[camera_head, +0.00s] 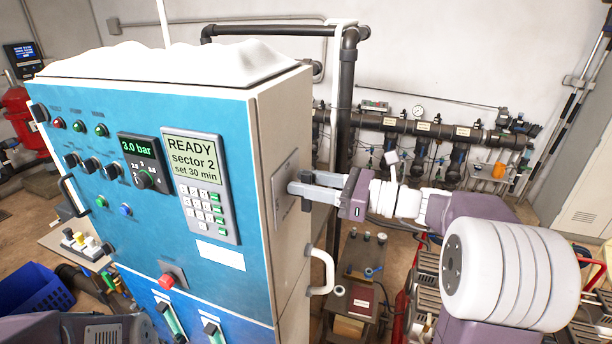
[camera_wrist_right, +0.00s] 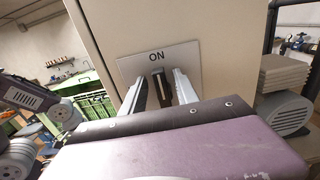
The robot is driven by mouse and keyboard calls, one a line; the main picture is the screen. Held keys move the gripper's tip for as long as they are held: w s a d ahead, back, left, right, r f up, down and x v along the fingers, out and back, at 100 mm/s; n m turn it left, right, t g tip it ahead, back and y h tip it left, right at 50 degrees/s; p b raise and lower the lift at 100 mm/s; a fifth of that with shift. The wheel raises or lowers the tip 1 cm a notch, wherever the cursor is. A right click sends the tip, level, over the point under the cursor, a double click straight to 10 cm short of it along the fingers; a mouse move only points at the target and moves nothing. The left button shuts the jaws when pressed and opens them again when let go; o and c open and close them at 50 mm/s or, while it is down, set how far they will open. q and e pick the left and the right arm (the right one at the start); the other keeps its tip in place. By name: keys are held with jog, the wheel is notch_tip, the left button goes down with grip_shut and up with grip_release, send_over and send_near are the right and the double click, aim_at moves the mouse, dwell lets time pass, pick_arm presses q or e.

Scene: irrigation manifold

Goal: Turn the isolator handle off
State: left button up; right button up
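The isolator handle (camera_wrist_right: 157,84) is a dark lever on a pale plate (camera_wrist_right: 128,68) marked ON, on the side wall of the blue cabinet (camera_head: 100,110). The plate also shows in the head view (camera_head: 281,181). My right gripper (camera_wrist_right: 163,88) is at the plate with one finger on each side of the handle. A gap shows between the fingers and the handle, so it looks open around it. In the head view my right gripper (camera_head: 305,186) reaches the plate from the right and hides most of the handle. My left gripper is not seen; only parts of my left arm show.
A white grab handle (camera_head: 321,270) sticks out of the cabinet side below the plate. The cabinet front has a READY display (camera_head: 193,158), knobs and a red button (camera_head: 166,281). Dark pipes (camera_head: 347,110) stand behind the cabinet. A blue crate (camera_head: 38,290) is at lower left.

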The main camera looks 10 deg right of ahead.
jog(key=shift+a, duration=0.15)
jog(key=shift+w, duration=0.1)
jog(key=shift+w+d+f, duration=0.1)
jog(key=shift+d, duration=0.1)
grip_shut()
jog(key=shift+a, duration=0.1)
